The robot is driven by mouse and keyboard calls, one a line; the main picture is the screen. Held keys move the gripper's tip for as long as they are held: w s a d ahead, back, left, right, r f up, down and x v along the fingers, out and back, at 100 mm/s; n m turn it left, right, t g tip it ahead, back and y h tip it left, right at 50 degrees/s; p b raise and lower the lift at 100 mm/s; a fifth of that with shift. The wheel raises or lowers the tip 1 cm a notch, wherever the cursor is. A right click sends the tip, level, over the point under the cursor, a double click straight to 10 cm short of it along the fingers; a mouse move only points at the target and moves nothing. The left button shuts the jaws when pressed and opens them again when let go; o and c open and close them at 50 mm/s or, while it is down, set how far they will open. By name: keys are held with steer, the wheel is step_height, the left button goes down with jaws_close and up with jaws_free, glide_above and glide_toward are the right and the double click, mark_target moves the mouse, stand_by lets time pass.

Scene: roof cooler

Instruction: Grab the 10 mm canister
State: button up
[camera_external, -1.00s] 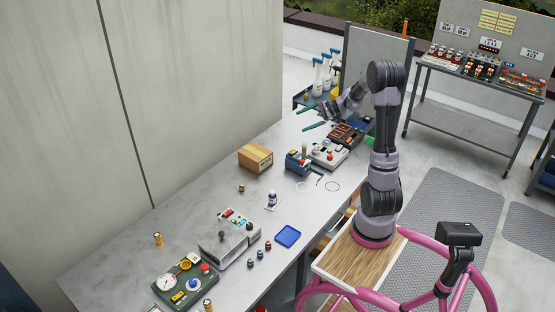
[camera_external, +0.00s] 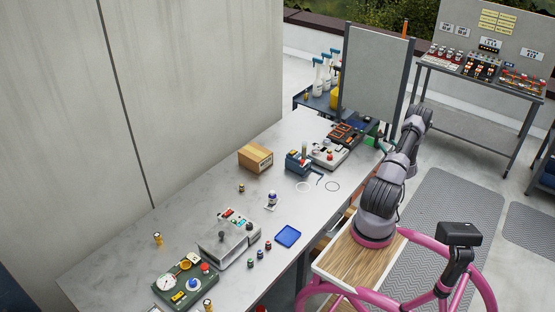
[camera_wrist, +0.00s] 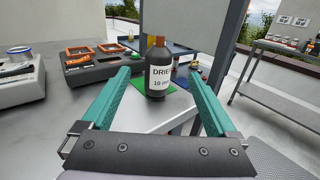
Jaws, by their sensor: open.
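In the external view my arm mostly hides the gripper, and I cannot make out the canister.
Orange-framed grey equipment (camera_wrist: 92,62) stands left of the canister, with a white device (camera_wrist: 20,75) farther left. An upright grey panel (camera_external: 374,75) rises behind the table. Spray bottles (camera_external: 318,76) stand on a blue shelf beyond. A cardboard box (camera_external: 256,157) sits mid-table.

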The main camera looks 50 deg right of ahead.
mark_target(381, 137)
steer(key=x, duration=0.9)
steer(key=shift+w+d+r, duration=0.1)
steer(key=shift+w, duration=0.15)
steer(key=shift+c, duration=0.2)
jaws_close()
